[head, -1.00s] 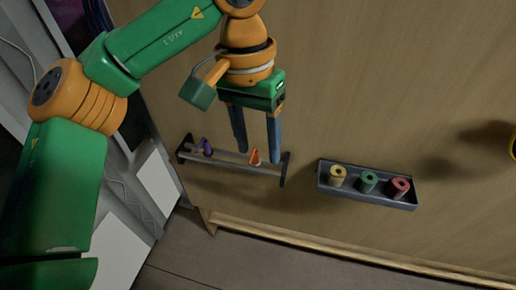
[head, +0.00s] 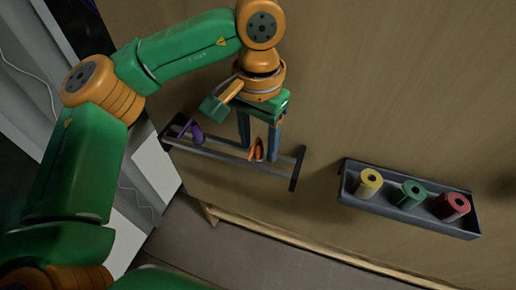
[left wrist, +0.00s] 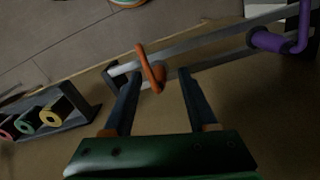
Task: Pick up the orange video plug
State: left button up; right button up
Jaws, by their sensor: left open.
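The orange video plug (head: 257,150) sits on a grey two-rail rack (head: 225,154) on the wooden table. A purple plug (head: 192,133) sits on the same rack to its left. My left gripper (head: 258,152) is open above the rack, with its two blue fingers pointing down on either side of the orange plug in the head view. In the left wrist view the orange plug (left wrist: 149,68) shows between and just beyond the open fingertips (left wrist: 158,78). I cannot tell whether a finger touches it. My right gripper is not in view.
A dark tray (head: 408,208) with a yellow roll (head: 368,183), a green roll (head: 411,193) and a red roll (head: 452,206) stands to the right of the rack. The table's wooden front edge (head: 300,244) lies below both. Bare table separates the rack and tray.

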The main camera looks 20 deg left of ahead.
pick_arm(q)
jog(key=shift+s, duration=0.1)
grip_shut()
